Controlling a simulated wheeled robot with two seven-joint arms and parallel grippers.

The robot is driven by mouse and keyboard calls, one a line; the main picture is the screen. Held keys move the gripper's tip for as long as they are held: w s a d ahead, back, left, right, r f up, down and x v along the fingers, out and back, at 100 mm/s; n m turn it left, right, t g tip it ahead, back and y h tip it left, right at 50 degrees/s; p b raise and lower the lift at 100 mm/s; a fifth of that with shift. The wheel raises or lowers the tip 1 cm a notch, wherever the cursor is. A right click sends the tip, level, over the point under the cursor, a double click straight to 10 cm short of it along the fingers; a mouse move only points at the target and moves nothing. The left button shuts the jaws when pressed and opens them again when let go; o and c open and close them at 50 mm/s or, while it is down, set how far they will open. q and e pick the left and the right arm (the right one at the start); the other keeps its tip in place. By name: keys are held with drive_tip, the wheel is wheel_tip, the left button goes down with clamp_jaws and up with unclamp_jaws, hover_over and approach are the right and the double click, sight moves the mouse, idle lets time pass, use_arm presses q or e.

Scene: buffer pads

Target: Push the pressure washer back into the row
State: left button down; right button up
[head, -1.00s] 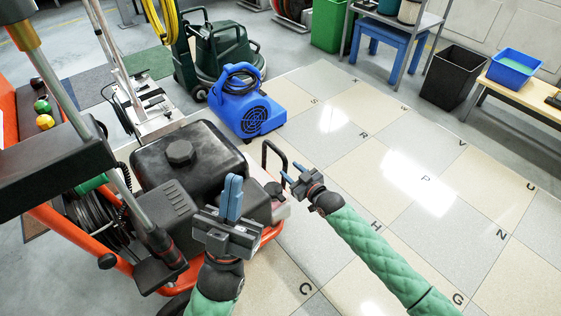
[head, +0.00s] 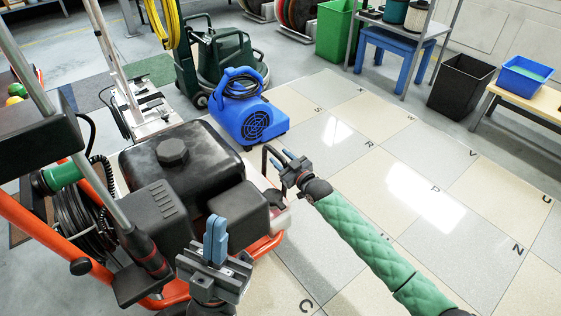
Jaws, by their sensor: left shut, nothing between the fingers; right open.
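The pressure washer (head: 185,160) fills the left foreground in the head view. It has an orange frame, a black engine with a round cap, a hose reel (head: 82,210) and a slanted metal lance. My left gripper (head: 214,240) is shut and empty, in front of the engine's near side; whether it touches the machine I cannot tell. The washer's wheels are mostly hidden.
A blue air blower (head: 248,110) stands just behind the washer, with a dark green floor machine (head: 215,62) beyond it. A white upright cart (head: 140,110) is at the back left. Lettered floor tiles (head: 420,195) to the right are clear. A black bin (head: 461,85) stands farther back.

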drive_tip(key=shift+w+a, duration=0.25)
clamp_jaws()
